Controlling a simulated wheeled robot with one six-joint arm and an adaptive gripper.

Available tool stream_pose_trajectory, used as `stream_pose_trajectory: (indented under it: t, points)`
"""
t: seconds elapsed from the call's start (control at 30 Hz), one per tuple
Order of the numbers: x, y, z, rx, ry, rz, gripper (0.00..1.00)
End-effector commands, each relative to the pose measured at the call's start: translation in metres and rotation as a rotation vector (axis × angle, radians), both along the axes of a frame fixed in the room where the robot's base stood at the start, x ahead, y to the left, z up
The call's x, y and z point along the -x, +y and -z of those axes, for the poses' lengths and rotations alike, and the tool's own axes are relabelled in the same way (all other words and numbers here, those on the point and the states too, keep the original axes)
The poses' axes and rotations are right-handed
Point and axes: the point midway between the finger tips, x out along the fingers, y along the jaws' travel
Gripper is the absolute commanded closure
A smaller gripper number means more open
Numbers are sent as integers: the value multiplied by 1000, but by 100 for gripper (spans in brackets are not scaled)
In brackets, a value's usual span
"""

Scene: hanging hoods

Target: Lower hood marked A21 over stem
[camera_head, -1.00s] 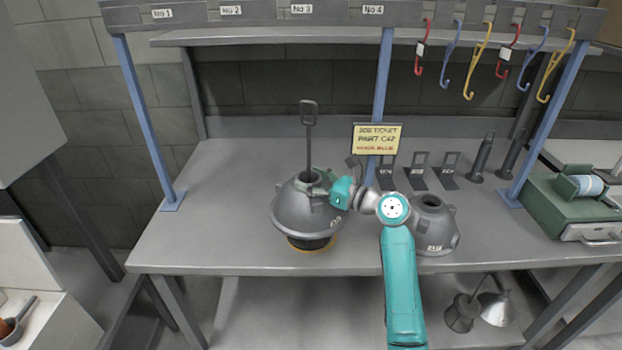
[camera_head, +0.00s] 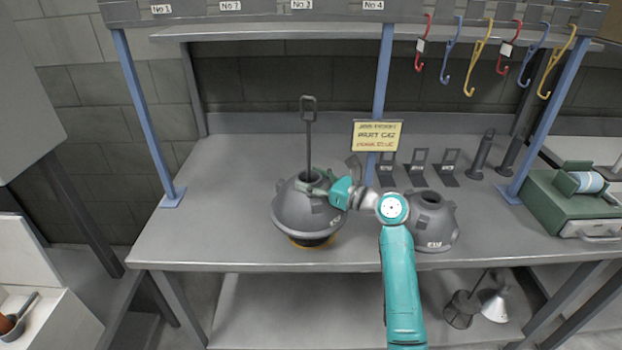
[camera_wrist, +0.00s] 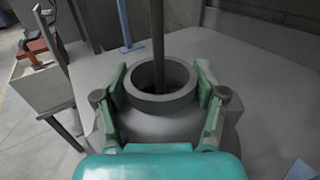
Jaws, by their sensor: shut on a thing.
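A grey dome-shaped hood (camera_head: 298,213) with a round collar is in my gripper (camera_head: 318,184) above the bench. The stem (camera_head: 309,145), a thin upright rod with a loop on top, passes up through the collar opening. Below the hood rim, a sliver of a dark base with a yellow edge (camera_head: 297,243) shows. In the wrist view, my gripper's two green fingers (camera_wrist: 161,78) are shut on either side of the hood's collar (camera_wrist: 158,105), with the stem (camera_wrist: 158,45) inside the opening. I cannot read a mark on this hood, and cannot tell whether it touches the base.
A second grey hood (camera_head: 436,225) with a small label stands on the bench (camera_head: 215,230), right of my arm. A yellow job ticket (camera_head: 377,136) stands behind. Coloured hooks (camera_head: 478,58) hang at upper right. A green box (camera_head: 570,205) is at the right end. The bench's left is clear.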

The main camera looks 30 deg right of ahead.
Motion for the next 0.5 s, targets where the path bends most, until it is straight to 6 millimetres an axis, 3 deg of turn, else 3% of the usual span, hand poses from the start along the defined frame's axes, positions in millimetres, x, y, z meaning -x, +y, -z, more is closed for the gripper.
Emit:
stream_pose_trajectory:
  t: [0.2, 0.23, 0.33, 0.5]
  points:
    - [0, 0, -1, 1, -1, 0, 99]
    - [0, 0, -1, 1, -1, 0, 22]
    - [0, 0, 0, 1, -1, 0, 0]
    - [0, 0, 0, 0, -1, 0, 0]
